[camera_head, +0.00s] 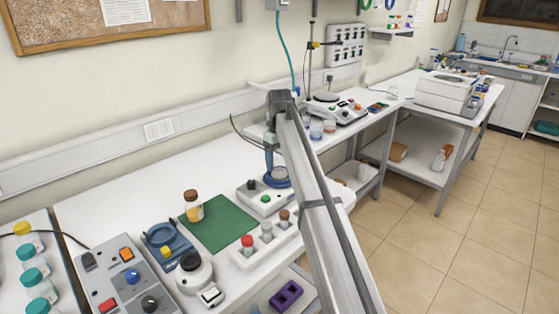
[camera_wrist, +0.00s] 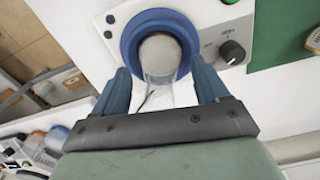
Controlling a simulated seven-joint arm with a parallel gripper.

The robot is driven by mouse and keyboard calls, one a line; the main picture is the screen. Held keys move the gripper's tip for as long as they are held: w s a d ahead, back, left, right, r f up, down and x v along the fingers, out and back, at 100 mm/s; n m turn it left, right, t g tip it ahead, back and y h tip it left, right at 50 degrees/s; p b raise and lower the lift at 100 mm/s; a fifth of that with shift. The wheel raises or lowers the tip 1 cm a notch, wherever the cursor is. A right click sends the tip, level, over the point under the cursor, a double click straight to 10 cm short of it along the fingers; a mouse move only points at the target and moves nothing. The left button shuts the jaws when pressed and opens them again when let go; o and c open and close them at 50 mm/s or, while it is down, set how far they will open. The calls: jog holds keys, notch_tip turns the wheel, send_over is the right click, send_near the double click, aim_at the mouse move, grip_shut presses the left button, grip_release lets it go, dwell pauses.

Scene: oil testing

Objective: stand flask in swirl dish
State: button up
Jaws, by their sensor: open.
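The swirl dish is a blue ring on a white device with knobs; it shows in the head view (camera_head: 278,178) and large at the top of the wrist view (camera_wrist: 129,40). A clear glass flask (camera_wrist: 158,62) appears upright inside the ring, its body within the blue rim and its glass extending toward my gripper. My gripper (camera_wrist: 160,80) is open, with one blue finger on each side of the flask and visible gaps between. In the head view my gripper (camera_head: 270,163) is just above the dish, and the flask is hard to make out there.
A green mat (camera_head: 218,224) lies left of the device, with a brown-capped amber bottle (camera_head: 193,207) at its edge. A white rack (camera_head: 266,241) with several capped vials stands in front. A hotplate (camera_head: 335,109) and beakers are behind. The bench edge is close on the right.

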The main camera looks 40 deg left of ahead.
notch_tip(320, 180, up, 12)
dwell(0.5)
